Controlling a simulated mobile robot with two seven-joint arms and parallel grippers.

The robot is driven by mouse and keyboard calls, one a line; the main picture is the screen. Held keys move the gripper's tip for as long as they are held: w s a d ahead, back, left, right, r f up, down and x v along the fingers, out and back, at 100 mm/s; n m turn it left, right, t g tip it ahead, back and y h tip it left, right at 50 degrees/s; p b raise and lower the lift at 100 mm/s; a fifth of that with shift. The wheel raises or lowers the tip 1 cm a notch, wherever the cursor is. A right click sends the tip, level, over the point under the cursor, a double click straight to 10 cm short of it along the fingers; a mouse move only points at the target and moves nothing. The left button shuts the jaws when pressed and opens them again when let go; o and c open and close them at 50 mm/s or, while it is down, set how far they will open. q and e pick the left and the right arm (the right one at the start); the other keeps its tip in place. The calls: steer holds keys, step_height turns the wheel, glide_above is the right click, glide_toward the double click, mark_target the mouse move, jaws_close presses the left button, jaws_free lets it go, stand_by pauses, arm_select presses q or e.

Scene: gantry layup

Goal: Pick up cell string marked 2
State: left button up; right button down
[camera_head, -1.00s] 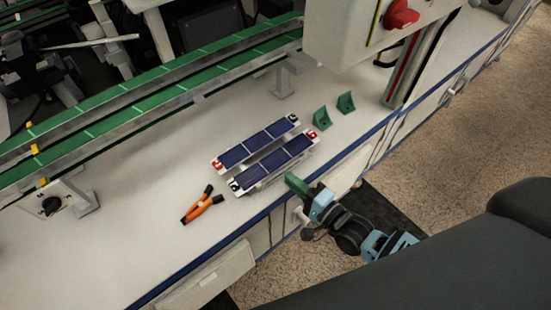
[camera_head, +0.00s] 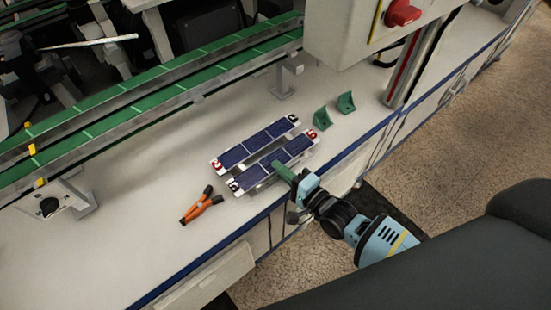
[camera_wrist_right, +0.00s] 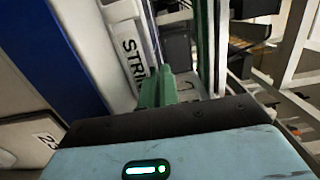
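Two dark blue cell strings lie side by side on a pale rack on the bench: a far one (camera_head: 255,143) and a near one (camera_head: 266,164). Each has a red and a black end mark; their numbers are too small to read surely. My right gripper (camera_head: 283,171) has green fingers at the front side of the near string, overlapping its edge in this view; contact is unclear. The right wrist view shows the green fingers (camera_wrist_right: 158,90) beside a white strip (camera_wrist_right: 130,45) lettered "STRI", partly hidden. The finger gap is not clear. My left gripper is out of view.
Orange-handled pliers (camera_head: 203,205) lie left of the strings. Two green brackets (camera_head: 322,117) stand to the right. A green conveyor (camera_head: 150,95) runs behind, and a control box with a red knob (camera_head: 403,12) hangs at upper right. Bare bench lies at left.

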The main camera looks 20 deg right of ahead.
mark_target(282, 162)
steer(key=shift+r, duration=0.1)
step_height(282, 162, up, 4)
steer(key=shift+f+p, duration=0.2)
steer(key=shift+p, duration=0.4)
steer(key=s+a+r+p, duration=0.1)
steer(key=s+a, duration=1)
steer(key=shift+s+r, duration=0.15)
steer(key=shift+s, duration=0.15)
